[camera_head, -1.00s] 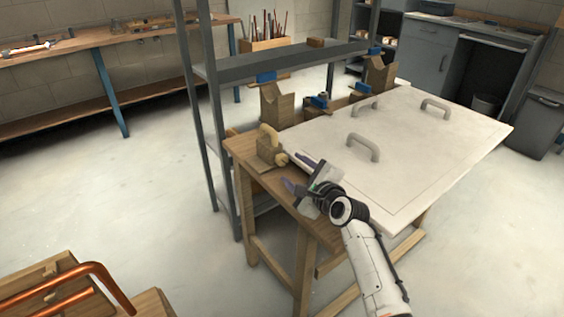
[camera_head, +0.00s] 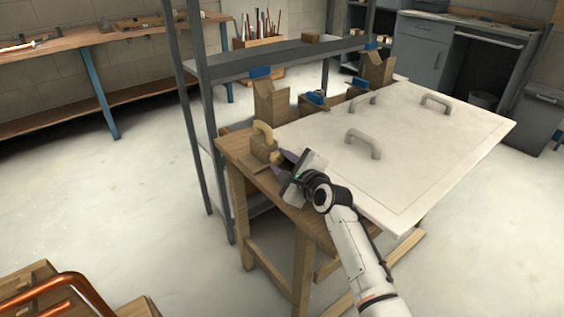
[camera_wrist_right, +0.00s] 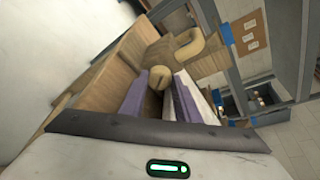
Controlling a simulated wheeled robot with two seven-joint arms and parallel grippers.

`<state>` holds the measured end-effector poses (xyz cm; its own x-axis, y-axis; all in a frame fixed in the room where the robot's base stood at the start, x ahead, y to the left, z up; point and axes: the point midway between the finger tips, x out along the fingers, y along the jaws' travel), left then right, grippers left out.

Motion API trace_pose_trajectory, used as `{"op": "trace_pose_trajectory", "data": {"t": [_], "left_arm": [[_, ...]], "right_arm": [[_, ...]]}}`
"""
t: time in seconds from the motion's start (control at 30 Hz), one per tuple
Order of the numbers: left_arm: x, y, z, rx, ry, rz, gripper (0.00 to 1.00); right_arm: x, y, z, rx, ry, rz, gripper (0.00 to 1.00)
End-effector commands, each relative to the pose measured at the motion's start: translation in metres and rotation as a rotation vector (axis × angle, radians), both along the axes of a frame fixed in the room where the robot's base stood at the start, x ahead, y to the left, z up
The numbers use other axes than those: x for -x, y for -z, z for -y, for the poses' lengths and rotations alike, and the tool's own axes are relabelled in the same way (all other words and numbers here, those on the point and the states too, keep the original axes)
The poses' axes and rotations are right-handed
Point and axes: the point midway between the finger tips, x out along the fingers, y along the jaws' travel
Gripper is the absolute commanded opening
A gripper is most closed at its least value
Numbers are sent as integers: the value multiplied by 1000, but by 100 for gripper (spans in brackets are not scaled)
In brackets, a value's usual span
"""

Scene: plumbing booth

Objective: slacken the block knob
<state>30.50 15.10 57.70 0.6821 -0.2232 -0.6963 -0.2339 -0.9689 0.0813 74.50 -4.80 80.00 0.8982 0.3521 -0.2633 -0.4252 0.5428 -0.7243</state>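The wooden block (camera_head: 259,150) sits on the near left corner of the wooden bench, with a pale curved piece (camera_head: 264,130) on top. Its round knob (camera_wrist_right: 160,77) shows in the wrist view, facing my gripper. My right gripper (camera_head: 284,163) is at the block's right side. In the wrist view its two purple fingers (camera_wrist_right: 160,88) stand apart with the knob between their tips; I cannot tell whether they touch it. In the head view the gripper largely hides the knob. My left gripper is not in view.
A large pale panel (camera_head: 430,160) with several handles covers most of the bench, close to my right arm. A grey shelf frame (camera_head: 290,58) stands behind the bench. Copper pipe (camera_head: 75,285) on a wooden stand is at lower left. The floor at left is clear.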

Motion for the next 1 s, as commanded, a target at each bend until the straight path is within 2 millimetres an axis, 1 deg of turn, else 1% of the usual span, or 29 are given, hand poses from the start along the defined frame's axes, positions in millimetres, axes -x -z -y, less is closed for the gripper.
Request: {"op": "trace_pose_trajectory", "data": {"t": [0.27,0.53,0.57,0.6,0.67,1.0], "left_arm": [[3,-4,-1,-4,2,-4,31],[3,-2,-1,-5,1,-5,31],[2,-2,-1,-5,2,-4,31],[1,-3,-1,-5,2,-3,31],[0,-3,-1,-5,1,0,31],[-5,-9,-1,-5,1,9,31]], "right_arm": [[1,1,-1,96,-1,63,7],[1,1,-1,105,-1,69,7],[1,1,-1,105,-1,69,32],[1,1,-1,105,-1,69,39],[1,1,-1,104,-1,68,48],[2,-1,0,104,-1,69,48]]}}
